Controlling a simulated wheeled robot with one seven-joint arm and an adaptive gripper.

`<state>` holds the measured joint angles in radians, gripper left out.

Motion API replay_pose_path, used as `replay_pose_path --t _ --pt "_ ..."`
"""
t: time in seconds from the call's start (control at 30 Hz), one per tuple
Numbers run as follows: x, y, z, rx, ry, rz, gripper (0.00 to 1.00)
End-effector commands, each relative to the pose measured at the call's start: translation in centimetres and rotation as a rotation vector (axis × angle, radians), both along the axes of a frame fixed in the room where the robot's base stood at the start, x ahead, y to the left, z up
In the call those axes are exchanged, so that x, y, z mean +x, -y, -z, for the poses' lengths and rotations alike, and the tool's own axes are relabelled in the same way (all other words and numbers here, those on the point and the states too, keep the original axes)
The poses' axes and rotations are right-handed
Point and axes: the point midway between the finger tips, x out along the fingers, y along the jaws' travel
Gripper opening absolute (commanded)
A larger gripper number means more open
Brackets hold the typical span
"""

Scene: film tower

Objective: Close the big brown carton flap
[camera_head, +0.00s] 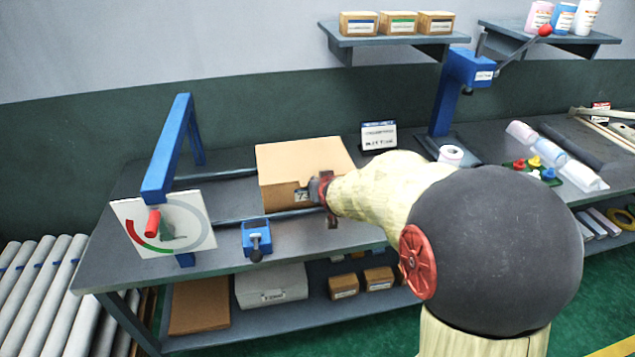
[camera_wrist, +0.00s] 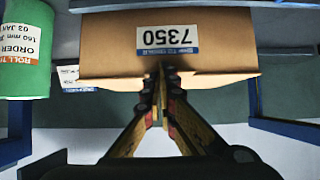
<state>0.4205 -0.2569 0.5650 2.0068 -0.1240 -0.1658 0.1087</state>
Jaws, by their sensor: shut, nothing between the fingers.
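The big brown carton (camera_head: 300,158) stands on the grey bench, with a flat light-brown panel across its top that looks level. In the wrist view, the carton (camera_wrist: 110,55) shows a face with a white label reading 7350, upside down in the picture. My gripper (camera_head: 322,190) is at the carton's front, near its right end. In the wrist view my gripper (camera_wrist: 160,72) has its fingers together, with the tips by the label and nothing held. I cannot tell whether the tips touch the carton. My arm and fingers hide part of its front.
A blue frame (camera_head: 165,150) with a dial board (camera_head: 190,235) stands left of the carton. A blue clamp (camera_head: 256,236) is in front. A green roll (camera_wrist: 25,50) shows in the wrist view.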

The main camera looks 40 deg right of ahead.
Motion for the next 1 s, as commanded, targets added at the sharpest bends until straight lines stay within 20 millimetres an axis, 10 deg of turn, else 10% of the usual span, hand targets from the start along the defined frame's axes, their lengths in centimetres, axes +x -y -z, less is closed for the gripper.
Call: replay_pose_path --t 1.0 --pt "0.9 0.4 2.0 0.005 -0.013 0.0 0.0"
